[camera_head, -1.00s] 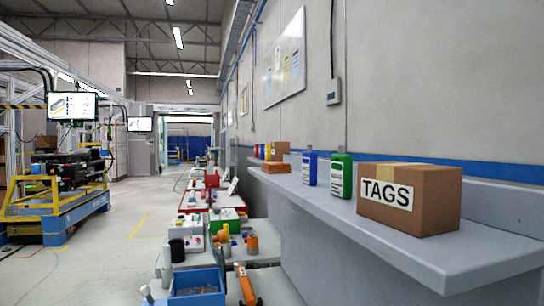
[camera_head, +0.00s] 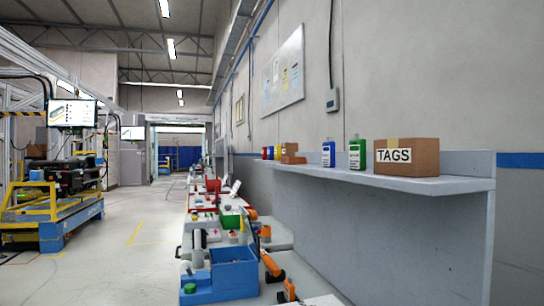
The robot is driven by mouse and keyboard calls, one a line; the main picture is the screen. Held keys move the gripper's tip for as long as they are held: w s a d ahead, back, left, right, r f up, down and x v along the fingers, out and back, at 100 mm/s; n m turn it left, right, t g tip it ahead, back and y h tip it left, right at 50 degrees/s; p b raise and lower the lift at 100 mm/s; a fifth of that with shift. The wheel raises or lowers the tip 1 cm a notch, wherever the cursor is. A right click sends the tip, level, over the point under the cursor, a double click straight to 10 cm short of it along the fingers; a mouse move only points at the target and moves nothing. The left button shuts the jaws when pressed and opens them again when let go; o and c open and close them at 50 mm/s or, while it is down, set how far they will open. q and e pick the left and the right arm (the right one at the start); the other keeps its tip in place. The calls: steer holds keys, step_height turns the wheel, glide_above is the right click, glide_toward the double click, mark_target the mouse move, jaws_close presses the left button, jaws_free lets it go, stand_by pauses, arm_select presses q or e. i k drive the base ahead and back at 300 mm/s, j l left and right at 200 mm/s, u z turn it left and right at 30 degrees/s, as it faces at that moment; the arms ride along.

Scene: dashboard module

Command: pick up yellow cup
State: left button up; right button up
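No yellow cup can be made out for certain. Neither of my grippers is in view.
On the shelf stand a TAGS box (camera_head: 406,157), a green bottle (camera_head: 357,154) and a blue bottle (camera_head: 328,153). Below, a bench carries a blue bin (camera_head: 222,275) and orange tools (camera_head: 270,265). A blue-and-yellow cart (camera_head: 60,220) stands left. The floor between is clear.

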mark_target(278, 148)
steer(key=k+j+z, duration=0.1)
steer(key=j, duration=0.65)
steer(key=k+j+z, duration=0.15)
steer(key=j, duration=0.2)
steer(key=k+j, duration=0.1)
steer(key=j, duration=0.25)
steer(key=i+j+z, duration=0.1)
steer(key=j, duration=0.25)
steer(key=i+j+z, duration=0.15)
steer(key=j, duration=0.25)
steer(key=i+j+z, duration=0.1)
steer(key=j, duration=0.25)
steer(key=i+j+z, duration=0.15)
steer(key=j, duration=0.25)
steer(key=i+j+z, duration=0.1)
steer(key=i+j, duration=0.15)
steer(key=i+j+z, duration=0.1)
steer(key=j, duration=0.3)
steer(key=i+j+z, duration=0.1)
steer(key=i+j, duration=0.4)
steer(key=j, duration=0.25)
steer(key=i+j+z, duration=0.15)
steer(key=j, duration=0.2)
steer(key=i+j+z, duration=0.1)
steer(key=j, duration=0.3)
steer(key=i+j+z, duration=0.1)
steer(key=i+j, duration=0.15)
steer(key=j, duration=0.2)
